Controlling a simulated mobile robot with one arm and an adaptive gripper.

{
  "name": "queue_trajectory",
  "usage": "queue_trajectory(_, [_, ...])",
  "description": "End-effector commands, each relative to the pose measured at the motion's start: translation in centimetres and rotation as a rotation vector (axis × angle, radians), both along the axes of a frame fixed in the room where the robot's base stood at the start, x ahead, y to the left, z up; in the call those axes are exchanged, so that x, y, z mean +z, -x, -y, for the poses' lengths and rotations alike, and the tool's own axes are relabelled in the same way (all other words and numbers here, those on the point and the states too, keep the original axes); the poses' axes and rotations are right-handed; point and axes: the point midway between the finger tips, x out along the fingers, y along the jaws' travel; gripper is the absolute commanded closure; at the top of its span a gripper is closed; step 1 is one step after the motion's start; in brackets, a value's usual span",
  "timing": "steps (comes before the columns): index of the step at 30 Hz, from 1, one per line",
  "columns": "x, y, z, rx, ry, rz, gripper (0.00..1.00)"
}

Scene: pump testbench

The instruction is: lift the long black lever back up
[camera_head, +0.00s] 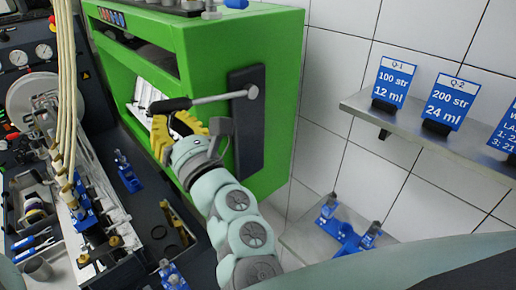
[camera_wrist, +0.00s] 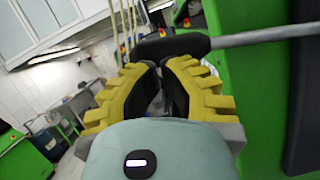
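The long lever has a black handle (camera_head: 171,105) and a straight metal rod running right to a pivot on a dark plate (camera_head: 248,120) on the green machine's side. The rod is nearly level, with the handle end slightly lower. In the wrist view the black handle (camera_wrist: 178,47) lies crosswise just beyond my fingertips, with the rod (camera_wrist: 262,35) leading right. My gripper (camera_head: 174,122) has yellow ribbed fingers just below the handle. In the wrist view its fingertips (camera_wrist: 160,65) come together with only a narrow gap and nothing seen between them. Whether they touch the handle cannot be told.
The green machine (camera_head: 240,42) stands directly beside my gripper. A metal shelf (camera_head: 430,140) with blue signs is on the tiled wall at right. A workbench with gauges, hoses and metal parts (camera_head: 95,215) is at left. Blue fittings (camera_head: 345,232) lie at lower right.

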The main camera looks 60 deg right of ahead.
Motion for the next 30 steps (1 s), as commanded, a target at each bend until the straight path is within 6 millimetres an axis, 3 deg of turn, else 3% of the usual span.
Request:
queue_trajectory(1, [1.0, 0.1, 0.1, -0.005, -0.024, 0.005, 1.0])
queue_trajectory(9, [2.4, 0.1, 0.3, -0.005, -0.111, 0.025, 1.0])
queue_trajectory(30, [2.1, 0.1, 0.5, -0.002, -0.131, 0.03, 1.0])
